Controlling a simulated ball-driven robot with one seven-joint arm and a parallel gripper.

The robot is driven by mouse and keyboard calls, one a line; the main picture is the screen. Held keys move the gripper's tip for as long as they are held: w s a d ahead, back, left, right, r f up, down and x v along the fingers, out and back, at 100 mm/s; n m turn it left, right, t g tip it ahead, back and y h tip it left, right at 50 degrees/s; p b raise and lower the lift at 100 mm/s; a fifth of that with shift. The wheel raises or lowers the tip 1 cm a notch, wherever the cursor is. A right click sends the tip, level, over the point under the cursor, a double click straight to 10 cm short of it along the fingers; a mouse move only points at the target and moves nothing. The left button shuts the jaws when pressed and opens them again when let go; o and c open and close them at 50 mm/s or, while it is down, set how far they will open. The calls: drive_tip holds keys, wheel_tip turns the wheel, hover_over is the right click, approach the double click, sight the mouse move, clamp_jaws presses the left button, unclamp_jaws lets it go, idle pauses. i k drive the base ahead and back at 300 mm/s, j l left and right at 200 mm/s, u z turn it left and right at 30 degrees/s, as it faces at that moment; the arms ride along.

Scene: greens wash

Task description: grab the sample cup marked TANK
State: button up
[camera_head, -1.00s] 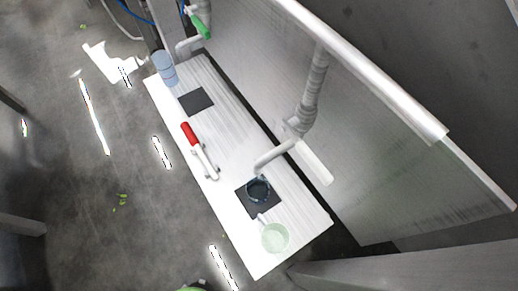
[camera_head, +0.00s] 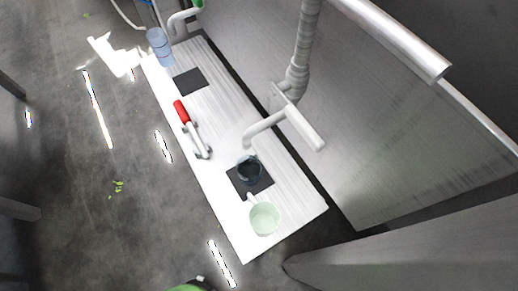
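Three cup-like vessels stand on the white bench (camera_head: 222,126). A pale green cup (camera_head: 264,220) with a handle stands near the bench's near end. A dark bluish cup (camera_head: 249,171) stands on a black square mat (camera_head: 262,186), below a pipe spout. A clear blue cup or beaker (camera_head: 160,47) stands at the far end. No marking is readable on any of them, so I cannot tell which is marked TANK. My gripper is not in view.
A red-handled tool (camera_head: 182,112) lies along the bench's left side. A second black mat (camera_head: 189,82) is bare. A grey spout pipe (camera_head: 265,124) overhangs the bench. A tall grey panel (camera_head: 400,150) closes the right side. The floor at left is mostly open, with green scraps (camera_head: 118,187).

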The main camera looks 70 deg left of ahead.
sight(248, 167)
drive_tip(key=i+l+u, duration=0.1)
drive_tip(key=l+u, duration=0.2)
drive_tip(key=l, duration=0.25)
drive_tip(key=l+u, duration=0.25)
drive_tip(key=l, duration=0.35)
drive_tip(key=u, duration=1.4)
drive_tip(key=i+l, duration=0.05)
